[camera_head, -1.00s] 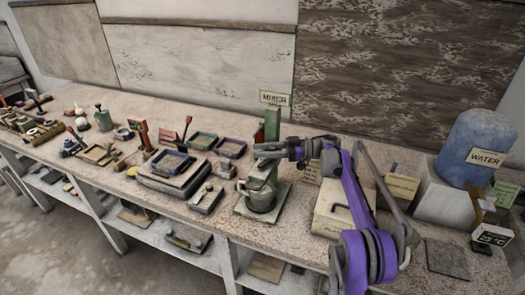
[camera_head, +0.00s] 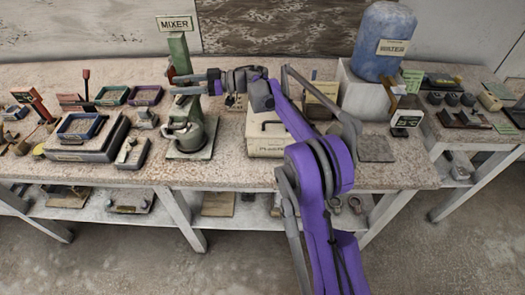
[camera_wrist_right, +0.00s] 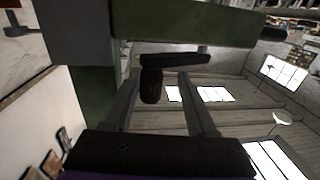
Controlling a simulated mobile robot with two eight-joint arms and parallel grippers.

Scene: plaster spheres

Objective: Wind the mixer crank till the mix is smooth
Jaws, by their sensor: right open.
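The green mixer (camera_head: 180,56) stands upright on the bench in the head view, below its MIXER sign. A grey-green pot (camera_head: 188,136) sits at its foot; the mix inside cannot be made out. My right gripper (camera_head: 176,84) reaches in from the right at the mixer's upper part, above the pot. In the right wrist view its two fingers are apart. The dark crank (camera_wrist_right: 182,60) with its hanging grip shows between the fingers, under the mixer's green head (camera_wrist_right: 185,22). I cannot tell whether a finger touches it. My left gripper is out of view.
A cream lidded box (camera_head: 268,140) stands right of the mixer, beneath my right arm. Trays and small tools (camera_head: 85,128) crowd the bench at left. Bare bench shows in front of the mixer.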

